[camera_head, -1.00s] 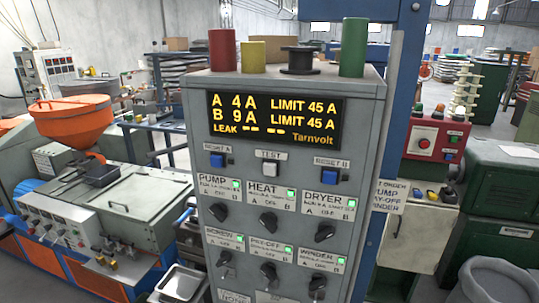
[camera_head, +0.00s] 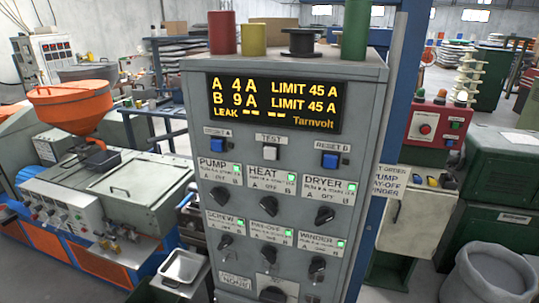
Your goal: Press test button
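The white TEST button (camera_head: 270,152) sits on the front of the grey control cabinet (camera_head: 365,130), under the TEST label and between two blue buttons. The left blue button (camera_head: 211,147) has a partly blurred reset label, and the right blue button (camera_head: 330,160) is labelled RESET B. The display (camera_head: 275,104) above reads A 4A, B 9A, both with LIMIT 45 A, and LEAK with dashes. Neither of my grippers is in view.
Rotary knobs with green lights fill the panel below, such as the HEAT knob (camera_head: 268,199). Coloured cylinders and a black spool (camera_head: 302,42) stand on top. A metal tray (camera_head: 181,267) is at lower left. A blue post (camera_head: 395,110) stands close on the right.

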